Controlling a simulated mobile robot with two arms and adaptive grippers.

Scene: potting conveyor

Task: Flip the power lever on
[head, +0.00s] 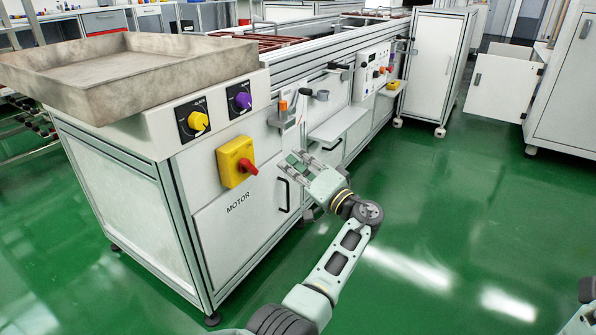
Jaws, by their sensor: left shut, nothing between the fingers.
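A yellow switch box (231,160) is fixed to the front of the conveyor cabinet, above the word MOTOR. A red lever (250,168) sticks out of its face, pointing to the right and slightly down. No label reading "power" can be made out on it. My left gripper (290,164) is shut and empty, to the right of the red lever and apart from it. Its fingers point up and left toward the cabinet front. My right gripper is outside the picture.
A yellow knob (198,121) and a purple knob (243,101) sit above the box. A grey tray (160,42) rests on top. A black door handle (284,194) and a small shelf (338,125) stick out near my gripper. Green floor on the right is clear.

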